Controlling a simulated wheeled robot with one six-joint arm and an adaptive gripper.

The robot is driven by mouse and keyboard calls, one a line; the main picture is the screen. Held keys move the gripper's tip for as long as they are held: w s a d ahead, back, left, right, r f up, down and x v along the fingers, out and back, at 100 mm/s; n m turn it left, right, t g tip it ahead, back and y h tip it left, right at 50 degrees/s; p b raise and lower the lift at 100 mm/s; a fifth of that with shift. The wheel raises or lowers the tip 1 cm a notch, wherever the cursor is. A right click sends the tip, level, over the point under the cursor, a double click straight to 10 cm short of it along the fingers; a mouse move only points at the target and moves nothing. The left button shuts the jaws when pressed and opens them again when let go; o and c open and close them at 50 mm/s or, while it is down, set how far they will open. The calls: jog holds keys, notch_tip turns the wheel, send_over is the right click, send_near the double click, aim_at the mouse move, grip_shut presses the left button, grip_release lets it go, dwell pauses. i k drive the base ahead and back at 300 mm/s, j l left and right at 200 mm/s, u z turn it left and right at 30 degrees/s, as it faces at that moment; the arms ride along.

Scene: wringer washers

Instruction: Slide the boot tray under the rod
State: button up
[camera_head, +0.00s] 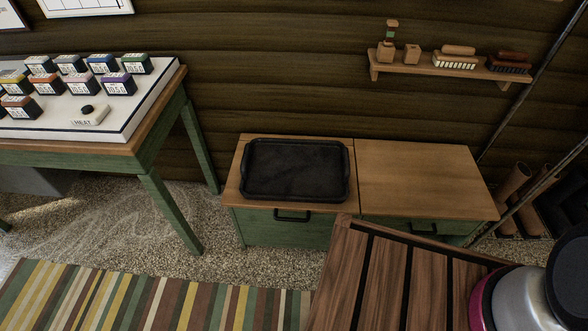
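The boot tray (295,170) is a black, shallow, rounded rectangular tray, and it looks empty. It lies flat on the left half of the wooden top of a low green cabinet (425,178). A thin dark rod (535,85) slants down from the upper right behind the cabinet's right end. A second slanting bar (535,185) runs below it at the right edge. I cannot tell which one the task means; neither is over the tray. My gripper is not in view; a rounded grey and black part of my arm shows at lower right.
A slatted wooden surface (375,285) fills the lower middle, in front of the cabinet. A green table (150,165) with several small labelled boxes stands left. A wall shelf (430,68) holds brushes. A striped rug (150,300) lies at lower left. The cabinet's right half is bare.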

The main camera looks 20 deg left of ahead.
aim_at(316, 171)
jog(key=u, duration=1.15)
jog(key=i+l+u, duration=0.15)
jog(key=l, duration=0.15)
jog(key=i+l+u, duration=0.35)
jog(key=l, duration=0.3)
jog(key=k+j, duration=0.05)
